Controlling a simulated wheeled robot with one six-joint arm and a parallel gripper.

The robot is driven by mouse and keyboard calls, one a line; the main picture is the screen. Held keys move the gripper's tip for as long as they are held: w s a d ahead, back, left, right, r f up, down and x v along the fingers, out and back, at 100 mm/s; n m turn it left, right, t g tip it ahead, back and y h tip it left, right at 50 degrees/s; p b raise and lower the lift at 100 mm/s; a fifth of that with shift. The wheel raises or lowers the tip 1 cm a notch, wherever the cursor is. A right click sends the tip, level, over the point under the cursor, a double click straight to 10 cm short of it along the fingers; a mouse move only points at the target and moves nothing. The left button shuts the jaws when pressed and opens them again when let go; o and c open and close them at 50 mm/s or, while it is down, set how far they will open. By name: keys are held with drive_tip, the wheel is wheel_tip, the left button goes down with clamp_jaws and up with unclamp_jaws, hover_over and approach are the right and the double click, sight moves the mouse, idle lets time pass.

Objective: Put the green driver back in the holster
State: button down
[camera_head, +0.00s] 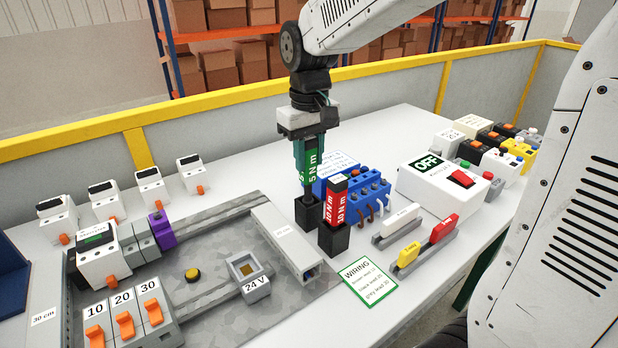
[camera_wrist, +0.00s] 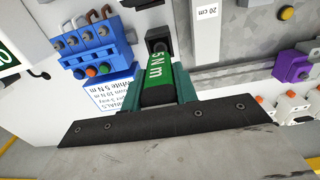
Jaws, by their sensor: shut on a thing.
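The green driver (camera_head: 313,170), marked 5 N m, is upright in my gripper (camera_head: 308,150), which is shut on it. Below it stands a black holster (camera_head: 308,214) on the white table. The driver's lower end is right over or inside the holster's mouth; I cannot tell how deep. In the wrist view the green driver (camera_wrist: 163,84) lies between the gripper's fingers (camera_wrist: 160,94), and the black holster (camera_wrist: 157,36) lines up beyond it. A red driver (camera_head: 337,203), marked 10 N m, stands in a second black holster (camera_head: 334,240) just in front.
A blue terminal block (camera_head: 365,190) with wires stands close behind the holsters. A grey mounting panel (camera_head: 225,300) with a long white duct (camera_head: 285,240) lies to the left. A box marked OFF (camera_head: 435,185) and red and yellow connectors (camera_head: 443,230) are to the right.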

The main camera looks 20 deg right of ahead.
sight(309, 173)
drive_tip(key=shift+f, duration=2.05)
drive_tip(key=c, duration=1.1)
unclamp_jaws()
drive_tip(key=shift+f, duration=0.15)
wheel_tip(309, 173, up, 12)
drive_tip(key=shift+r, duration=0.1)
drive_tip(key=shift+s+d+r, duration=0.1)
drive_tip(key=shift+s, duration=0.35)
drive_tip(key=s+d+f, duration=0.1)
drive_tip(key=s+f, duration=0.1)
drive_tip(key=s, duration=0.5)
drive_tip(key=s+d+f+m+t, duration=0.1)
drive_tip(key=s+f, duration=0.1)
drive_tip(key=s, duration=0.6)
drive_tip(key=s+d+f+m, duration=0.1)
drive_tip(key=s+f, duration=0.1)
drive_tip(key=s, duration=0.6)
drive_tip(key=shift+f, duration=0.4)
